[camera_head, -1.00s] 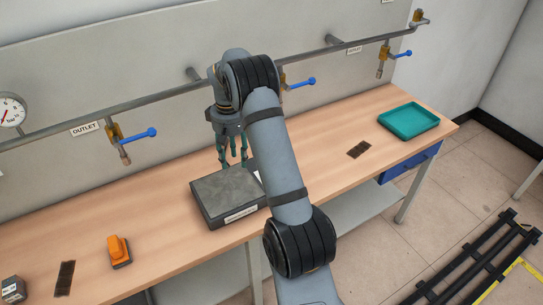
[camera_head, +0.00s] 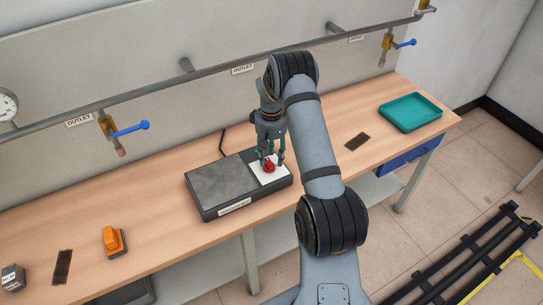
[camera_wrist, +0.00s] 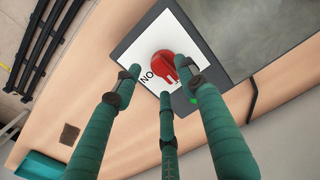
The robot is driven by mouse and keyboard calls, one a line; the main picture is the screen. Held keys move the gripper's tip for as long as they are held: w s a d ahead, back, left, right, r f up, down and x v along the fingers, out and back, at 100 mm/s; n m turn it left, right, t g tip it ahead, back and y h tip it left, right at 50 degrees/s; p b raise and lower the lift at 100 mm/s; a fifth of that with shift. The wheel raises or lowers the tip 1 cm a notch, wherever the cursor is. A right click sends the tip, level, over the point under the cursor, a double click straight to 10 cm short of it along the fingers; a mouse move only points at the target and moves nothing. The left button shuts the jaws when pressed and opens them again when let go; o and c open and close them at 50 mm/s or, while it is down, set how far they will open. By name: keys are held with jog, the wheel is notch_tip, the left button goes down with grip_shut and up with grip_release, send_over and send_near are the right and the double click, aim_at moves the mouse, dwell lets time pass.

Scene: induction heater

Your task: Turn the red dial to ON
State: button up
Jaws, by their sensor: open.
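The induction heater (camera_head: 222,187) is a dark grey box with a flat top plate on the wooden bench. Its white panel (camera_head: 281,179) at the right end carries the red dial (camera_head: 269,168). In the wrist view the red dial (camera_wrist: 164,64) sits on the white panel with lettering, partly cut off, beside it and a green spot (camera_wrist: 194,99) near the panel's edge. My gripper (camera_head: 270,161) points down over the dial, its green fingers spread around it. In the wrist view the gripper (camera_wrist: 158,75) is open; I cannot tell whether any fingertip touches the dial.
An orange object (camera_head: 114,241) and a dark flat piece (camera_head: 62,267) lie left on the bench. A teal tray (camera_head: 411,112) is at the far right. A pipe with blue-handled valves (camera_head: 130,129) runs along the wall behind. The bench between heater and tray is mostly clear.

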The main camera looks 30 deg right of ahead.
jog(key=shift+a+f, duration=0.25)
jog(key=shift+f, duration=0.3)
jog(key=shift+d+f, duration=0.1)
jog(key=shift+f, duration=0.05)
jog(key=c, duration=0.3)
grip_shut()
